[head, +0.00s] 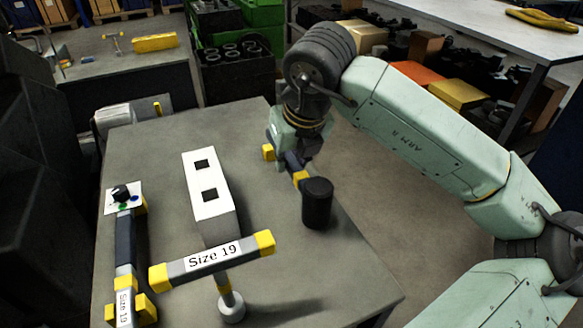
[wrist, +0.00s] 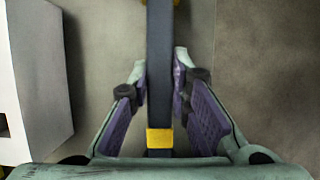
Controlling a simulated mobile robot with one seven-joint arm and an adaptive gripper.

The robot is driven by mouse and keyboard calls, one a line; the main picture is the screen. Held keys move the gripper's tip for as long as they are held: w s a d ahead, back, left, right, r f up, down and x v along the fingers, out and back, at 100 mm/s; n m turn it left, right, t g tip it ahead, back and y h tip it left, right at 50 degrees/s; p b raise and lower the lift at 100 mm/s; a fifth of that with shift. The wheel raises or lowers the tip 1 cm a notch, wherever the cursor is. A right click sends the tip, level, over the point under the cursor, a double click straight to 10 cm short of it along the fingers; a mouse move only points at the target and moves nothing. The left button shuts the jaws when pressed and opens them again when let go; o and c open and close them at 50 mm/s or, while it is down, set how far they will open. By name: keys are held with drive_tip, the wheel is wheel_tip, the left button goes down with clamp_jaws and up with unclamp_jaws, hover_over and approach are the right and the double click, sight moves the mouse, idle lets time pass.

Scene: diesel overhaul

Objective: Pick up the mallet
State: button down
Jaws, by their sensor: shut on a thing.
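The mallet has a black cylindrical head (head: 317,203) and a dark handle with yellow bands; it is at the right side of the grey workbench in the head view. My gripper (head: 293,155) is around the handle, behind the head, and shut on it. In the wrist view the dark handle (wrist: 160,75) runs lengthwise between my two purple-padded fingers (wrist: 160,90), with a yellow band (wrist: 159,138) near the palm. I cannot tell whether the mallet touches the bench or is slightly above it.
On the workbench (head: 150,165), a white block with dark squares (head: 206,187) stands left of the mallet. A "Size 19" T-shaped tool (head: 212,258) stands in front, and another tool (head: 126,245) is at the left edge. Boxes (head: 455,95) lie under a table behind.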

drive_tip(key=shift+b+v, duration=0.5)
drive_tip(key=shift+v, duration=0.4)
drive_tip(key=s+d+b, duration=0.1)
drive_tip(key=s+d, duration=0.1)
drive_tip(key=s, duration=0.3)
drive_tip(key=s+d+b, duration=0.1)
drive_tip(key=s+d, duration=0.1)
drive_tip(key=s, duration=0.3)
drive_tip(key=s+d+b, duration=0.1)
drive_tip(key=s+d, duration=0.1)
drive_tip(key=s, duration=0.4)
drive_tip(key=shift+d+b, duration=0.3)
drive_tip(key=shift+b, duration=0.05)
drive_tip(key=c, duration=2.1)
unclamp_jaws()
clamp_jaws()
drive_tip(key=shift+d, duration=0.1)
